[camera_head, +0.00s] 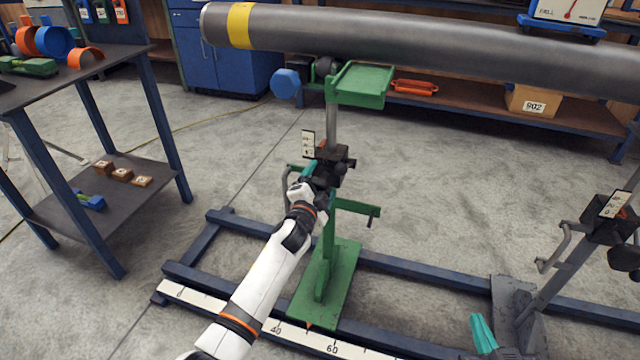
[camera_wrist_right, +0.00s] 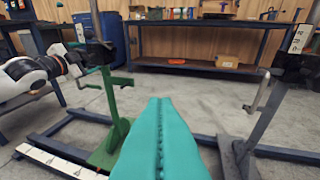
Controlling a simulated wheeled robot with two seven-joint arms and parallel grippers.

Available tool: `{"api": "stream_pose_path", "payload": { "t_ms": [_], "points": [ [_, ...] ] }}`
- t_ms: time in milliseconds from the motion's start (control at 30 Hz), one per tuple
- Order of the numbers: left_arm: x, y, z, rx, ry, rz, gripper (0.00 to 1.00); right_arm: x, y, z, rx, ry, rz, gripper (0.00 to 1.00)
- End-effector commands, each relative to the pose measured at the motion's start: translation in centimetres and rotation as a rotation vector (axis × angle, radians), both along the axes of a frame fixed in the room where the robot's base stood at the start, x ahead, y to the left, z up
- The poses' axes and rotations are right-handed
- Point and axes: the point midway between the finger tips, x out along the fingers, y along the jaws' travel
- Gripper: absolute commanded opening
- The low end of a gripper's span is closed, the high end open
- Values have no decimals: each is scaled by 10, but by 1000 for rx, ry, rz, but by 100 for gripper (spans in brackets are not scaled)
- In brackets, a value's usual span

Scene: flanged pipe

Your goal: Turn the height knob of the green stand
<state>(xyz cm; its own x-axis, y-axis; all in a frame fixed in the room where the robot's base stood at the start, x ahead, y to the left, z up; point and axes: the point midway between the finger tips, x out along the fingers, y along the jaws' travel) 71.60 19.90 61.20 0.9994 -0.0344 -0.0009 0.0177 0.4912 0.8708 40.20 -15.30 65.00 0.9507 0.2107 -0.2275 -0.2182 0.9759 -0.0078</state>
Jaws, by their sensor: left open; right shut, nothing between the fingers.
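The green stand (camera_head: 327,275) stands upright on the blue floor rails, its grey post rising to a green tray under a large pipe. A dark clamp block with black knobs (camera_head: 341,168) sits midway up the post. My left gripper (camera_head: 311,172) is at this block, on its near left side; its teal fingers are partly hidden, and I cannot tell whether they touch a knob. My right gripper (camera_head: 483,333) is low at the right, away from the green stand. In the right wrist view its teal fingers (camera_wrist_right: 160,140) are together and empty. The green stand (camera_wrist_right: 114,125) also shows there.
The grey pipe (camera_head: 420,42) lies across the top. A blue hexagonal knob (camera_head: 286,83) is beside the stand's head. A grey stand (camera_head: 560,265) with a crank is at right. A scale strip (camera_head: 300,334) runs along the front rail. A dark table (camera_head: 110,200) stands left.

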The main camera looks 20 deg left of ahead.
Motion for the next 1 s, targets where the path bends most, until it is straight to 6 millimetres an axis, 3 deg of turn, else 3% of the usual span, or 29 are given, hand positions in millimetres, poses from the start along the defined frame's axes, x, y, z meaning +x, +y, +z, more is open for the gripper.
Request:
{"api": "stream_pose_path", "payload": {
  "t_ms": [133,267,700,1000],
  "points": [
    [-3,0,1,-1,0,0,84,0,0,0,-2,7,0,0],
    [-13,1,1,0,1,0,84,-8,-4,-14,-26,106,-5,0],
    [-89,3,1,-2,2,0,84,-69,-30,-73,-140,608,-41,0],
    [-119,4,0,0,1,0,84,-96,-40,-88,-174,771,-53,0]
  ]
}}
